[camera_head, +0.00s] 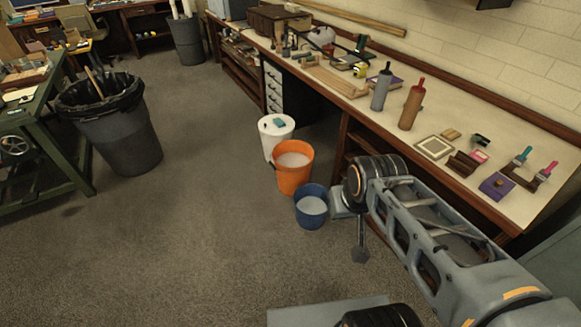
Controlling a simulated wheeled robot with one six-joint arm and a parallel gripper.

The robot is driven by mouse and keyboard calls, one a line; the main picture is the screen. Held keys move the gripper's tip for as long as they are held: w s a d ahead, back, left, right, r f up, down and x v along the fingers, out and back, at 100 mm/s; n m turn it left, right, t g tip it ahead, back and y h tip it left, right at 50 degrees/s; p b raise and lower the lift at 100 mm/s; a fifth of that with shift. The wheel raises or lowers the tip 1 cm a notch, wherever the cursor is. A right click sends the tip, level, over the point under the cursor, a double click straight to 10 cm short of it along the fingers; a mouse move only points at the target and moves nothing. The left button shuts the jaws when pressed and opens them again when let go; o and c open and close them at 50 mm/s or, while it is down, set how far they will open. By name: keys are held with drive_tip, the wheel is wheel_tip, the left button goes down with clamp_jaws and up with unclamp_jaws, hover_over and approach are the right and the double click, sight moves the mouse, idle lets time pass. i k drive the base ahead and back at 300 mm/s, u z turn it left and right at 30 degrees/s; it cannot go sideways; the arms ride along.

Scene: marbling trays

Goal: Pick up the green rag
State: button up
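I cannot make out a green rag for certain in this view. A small teal item (279,123) lies on top of the white bucket (274,137), too small to tell whether it is cloth. My arm reaches in from the lower right, and its far end is beside the blue bucket. A dark narrow part, perhaps my gripper (360,252), hangs there above the floor. Its fingers cannot be told apart, and nothing is clearly held.
An orange bucket (293,168) and a blue bucket (311,208) stand by the long workbench (465,160), which carries bottles, brushes and frames. A black bin (125,135) and a green table (40,135) are on the left. The carpet between is clear.

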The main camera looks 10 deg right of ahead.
sight(278, 122)
drive_tip(key=k, duration=0.55)
drive_tip(key=u, duration=0.65)
drive_tip(key=i, duration=1.8)
drive_tip(key=u, duration=0.6)
drive_tip(key=i, duration=2.3)
drive_tip(key=z, duration=0.45)
drive_tip(key=i, duration=1.4)
drive_tip(key=z, duration=1.85)
drive_tip(key=i, duration=1.15)
drive_tip(key=z, duration=0.9)
